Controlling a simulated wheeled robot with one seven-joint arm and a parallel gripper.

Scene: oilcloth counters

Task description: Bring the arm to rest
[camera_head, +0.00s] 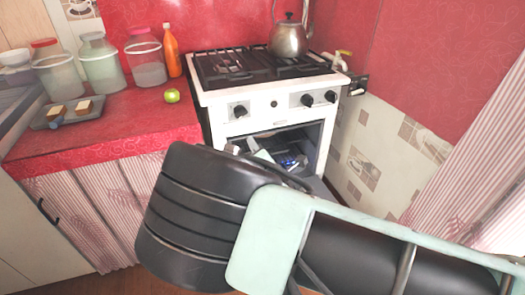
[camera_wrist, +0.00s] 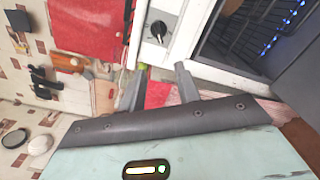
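My gripper (camera_wrist: 160,84) shows in the wrist view, with its two grey fingers apart and nothing held between them. The red cloth shows through the gap between the fingers. In the head view my arm is bent across the lower middle and lower right, in front of the stove. My gripper cannot be made out there.
The white stove (camera_head: 272,102) has an open compartment with items inside, and a kettle (camera_head: 288,40) on top. The red counter (camera_head: 130,118) at left holds jars, an orange bottle (camera_head: 171,52), a green apple (camera_head: 172,96) and a tray (camera_head: 92,112). A striped curtain (camera_head: 465,165) hangs right.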

